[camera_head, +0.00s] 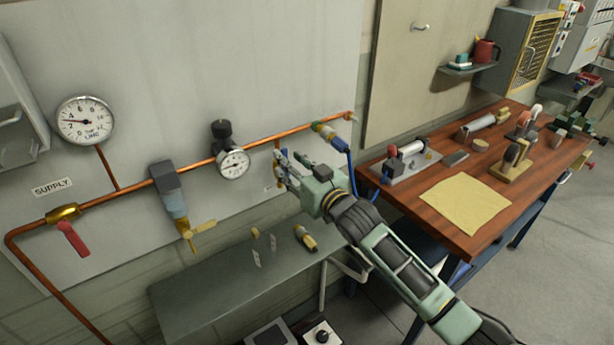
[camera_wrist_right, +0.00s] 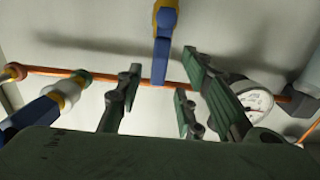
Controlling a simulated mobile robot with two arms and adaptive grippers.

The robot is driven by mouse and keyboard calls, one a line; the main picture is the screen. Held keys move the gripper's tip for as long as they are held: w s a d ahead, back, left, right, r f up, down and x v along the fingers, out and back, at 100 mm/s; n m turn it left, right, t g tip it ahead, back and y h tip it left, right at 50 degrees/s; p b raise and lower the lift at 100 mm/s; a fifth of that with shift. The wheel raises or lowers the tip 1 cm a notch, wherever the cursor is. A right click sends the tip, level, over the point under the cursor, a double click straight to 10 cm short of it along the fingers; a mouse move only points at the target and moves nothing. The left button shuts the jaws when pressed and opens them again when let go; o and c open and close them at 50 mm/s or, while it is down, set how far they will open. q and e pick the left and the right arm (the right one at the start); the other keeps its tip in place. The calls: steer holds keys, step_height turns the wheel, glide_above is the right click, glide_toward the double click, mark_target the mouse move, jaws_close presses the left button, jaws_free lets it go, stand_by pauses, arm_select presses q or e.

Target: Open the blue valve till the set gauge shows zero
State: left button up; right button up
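My right gripper (camera_head: 284,172) is at the wall panel, below the copper pipe. In the right wrist view its fingers (camera_wrist_right: 158,100) are spread apart. The blue lever of the valve (camera_wrist_right: 162,55), with a yellow part, shows between them, beyond the fingertips; I see no clear contact. In the head view the gripper mostly hides this valve. A small round gauge (camera_head: 233,163) sits on the pipe to its left, under a black knob; it also shows in the right wrist view (camera_wrist_right: 255,103). Its reading is too small to tell. My left gripper is out of view.
A larger line gauge (camera_head: 85,120) has its needle near 4. A red-handled supply valve (camera_head: 73,238) is at left. A yellow-and-blue fitting with a blue hose (camera_head: 340,150) is close to my gripper's right. A grey shelf (camera_head: 205,295) lies below; a wooden workbench (camera_head: 410,205) stands right.

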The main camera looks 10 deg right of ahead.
steer(key=v, duration=1)
steer(key=shift+s+d, duration=0.15)
steer(key=shift+s, duration=0.1)
steer(key=s+d+f+m+g+h+b, duration=0.1)
steer(key=d+f+g+h, duration=0.15)
steer(key=f, duration=0.95)
steer(key=s+d+f+m+g+h, duration=0.15)
steer(key=d+f, duration=0.25)
steer(key=f, duration=0.8)
steer(key=s+d+f+g+h, duration=0.1)
steer(key=s+f, duration=0.2)
steer(key=f, duration=0.3)
steer(key=s+d+f+g+b, duration=0.1)
steer(key=s+f, duration=0.1)
steer(key=f, duration=0.4)
steer(key=s+d+f+h, duration=0.1)
steer(key=s+f, duration=0.2)
steer(key=f, duration=0.2)
steer(key=s+f+g+b, duration=0.1)
steer(key=s+f+g, duration=0.3)
steer(key=s+f, duration=0.95)
steer(key=s+f+g, duration=0.3)
steer(key=s+f, duration=0.7)
steer(key=s, duration=0.6)
steer(key=s+a+f+g, duration=0.1)
steer(key=s+f+g, duration=0.1)
steer(key=s, duration=1.1)
steer(key=shift+s+f+g+h+b, duration=0.3)
steer(key=shift+s+f+h+b, duration=0.1)
steer(key=shift+f, duration=0.4)
